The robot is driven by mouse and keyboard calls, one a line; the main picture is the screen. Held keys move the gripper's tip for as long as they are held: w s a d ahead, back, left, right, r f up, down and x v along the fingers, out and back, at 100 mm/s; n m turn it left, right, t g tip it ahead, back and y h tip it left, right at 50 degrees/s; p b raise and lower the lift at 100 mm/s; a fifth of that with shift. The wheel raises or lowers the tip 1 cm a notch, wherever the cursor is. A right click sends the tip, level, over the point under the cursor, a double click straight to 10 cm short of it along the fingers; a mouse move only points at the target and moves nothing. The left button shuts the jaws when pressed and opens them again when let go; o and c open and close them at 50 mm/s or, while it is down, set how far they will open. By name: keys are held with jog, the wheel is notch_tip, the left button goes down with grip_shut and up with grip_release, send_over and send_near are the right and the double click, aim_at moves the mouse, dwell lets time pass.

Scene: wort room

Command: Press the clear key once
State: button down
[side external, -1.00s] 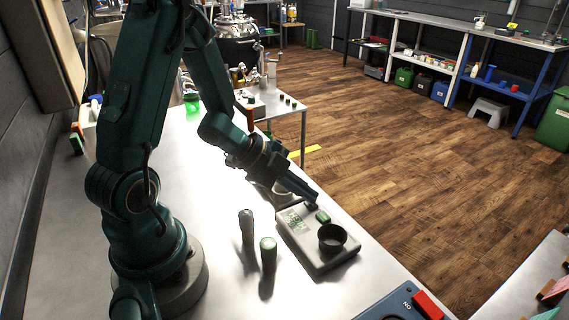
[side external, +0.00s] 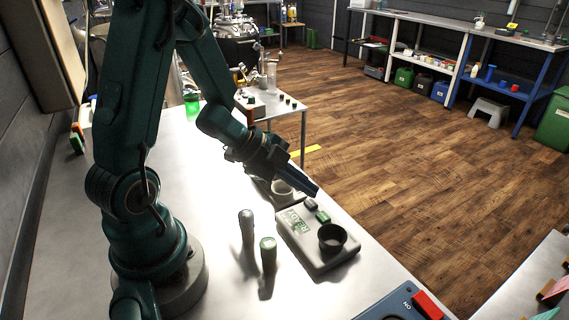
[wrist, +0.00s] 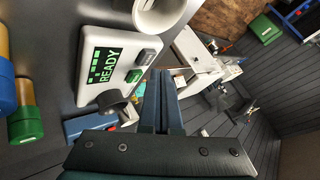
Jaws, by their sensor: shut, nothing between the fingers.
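A pale grey box device (side external: 318,258) lies on the bench, with a lit display panel that reads READY in the wrist view (wrist: 103,65). Two keys sit at its far edge: a dark grey key (side external: 311,204) and a green key (side external: 322,217); they also show in the wrist view as the dark grey key (wrist: 147,57) and the green key (wrist: 132,76). I cannot read which is the clear key. My gripper (side external: 317,194) is shut and empty, its tips a little above the dark grey key, apparently apart from it.
A dark round cup (side external: 332,238) stands on the device's near part. A white cup-like part (side external: 284,189) is behind it. A blue panel with a red switch (side external: 428,305) lies nearer.

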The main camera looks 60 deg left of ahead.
jog(key=shift+r, duration=0.1)
jog(key=shift+r, duration=2.4)
jog(key=shift+d, duration=0.1)
notch_tip(320, 180, up, 6)
jog(key=w+d+t, duration=0.2)
notch_tip(320, 180, up, 7)
jog(key=n+t+y, duration=0.3)
jog(key=n+y, duration=0.2)
jog(key=n, duration=0.1)
send_over(305, 203)
jog(key=w, duration=0.2)
jog(key=s+d+f+n+g, duration=0.2)
jog(key=s+f+n+g, duration=0.1)
jog(key=s, duration=0.4)
jog(key=s+d+f+n+g+h, duration=0.1)
jog(key=s+d+f+n+g, duration=0.2)
jog(key=s, duration=0.5)
jog(key=shift+d+f+n+g, duration=0.2)
jog(key=shift+f+n+g, duration=0.3)
jog(key=shift+n+g, duration=0.4)
